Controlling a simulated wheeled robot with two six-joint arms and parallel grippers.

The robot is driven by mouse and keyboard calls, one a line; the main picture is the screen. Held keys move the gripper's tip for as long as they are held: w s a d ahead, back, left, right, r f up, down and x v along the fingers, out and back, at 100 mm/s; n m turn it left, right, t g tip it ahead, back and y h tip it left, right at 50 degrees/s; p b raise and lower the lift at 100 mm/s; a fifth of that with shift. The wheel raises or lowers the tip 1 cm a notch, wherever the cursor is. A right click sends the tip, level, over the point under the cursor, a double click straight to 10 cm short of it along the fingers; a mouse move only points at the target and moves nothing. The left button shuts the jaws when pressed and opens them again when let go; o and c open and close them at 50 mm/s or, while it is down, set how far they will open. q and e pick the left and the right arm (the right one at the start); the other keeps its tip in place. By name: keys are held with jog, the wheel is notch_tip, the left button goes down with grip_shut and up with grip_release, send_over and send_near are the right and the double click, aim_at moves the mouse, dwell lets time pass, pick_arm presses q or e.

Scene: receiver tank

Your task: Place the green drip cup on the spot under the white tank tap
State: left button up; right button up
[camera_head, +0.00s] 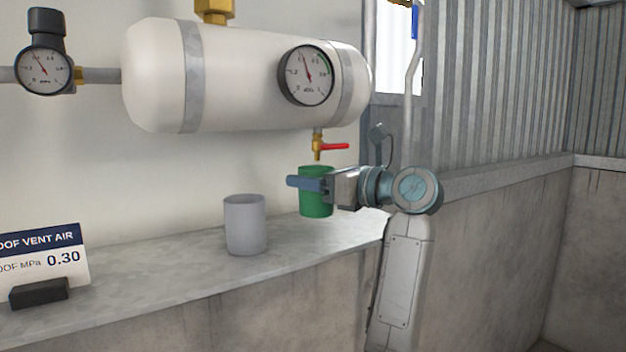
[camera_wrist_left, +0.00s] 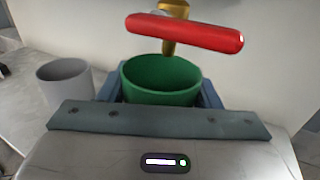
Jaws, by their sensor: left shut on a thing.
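The green drip cup (camera_head: 316,206) is upright below the brass tap (camera_head: 317,143) of the white tank (camera_head: 240,80). My left gripper (camera_head: 307,184) is shut around the cup's upper part. In the left wrist view the green cup (camera_wrist_left: 162,82) looks empty and sits between the blue fingers, with the red tap lever (camera_wrist_left: 185,32) above its far side. The cup's base is low over the ledge; I cannot tell whether it touches. The spot under the tap is hidden. My right gripper is not in view.
A grey cup (camera_head: 245,226) stands on the stone ledge (camera_head: 170,285), left of the green cup; it also shows in the left wrist view (camera_wrist_left: 66,82). A sign card (camera_head: 42,258) stands at far left. A gauge (camera_head: 306,75) is on the tank. The ledge between sign and grey cup is clear.

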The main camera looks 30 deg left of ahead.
aim_at(314, 198)
pick_arm(q)
jog(key=shift+w+a, duration=0.15)
jog(key=shift+w, duration=0.1)
jog(key=f+p, duration=0.2)
jog(key=shift+d+f+p, duration=0.2)
jog(key=shift+f+p, duration=0.1)
jog(key=shift+a+f, duration=0.15)
jog(key=shift+f, duration=0.5)
jog(key=o, duration=1)
jog(key=shift+r, duration=0.1)
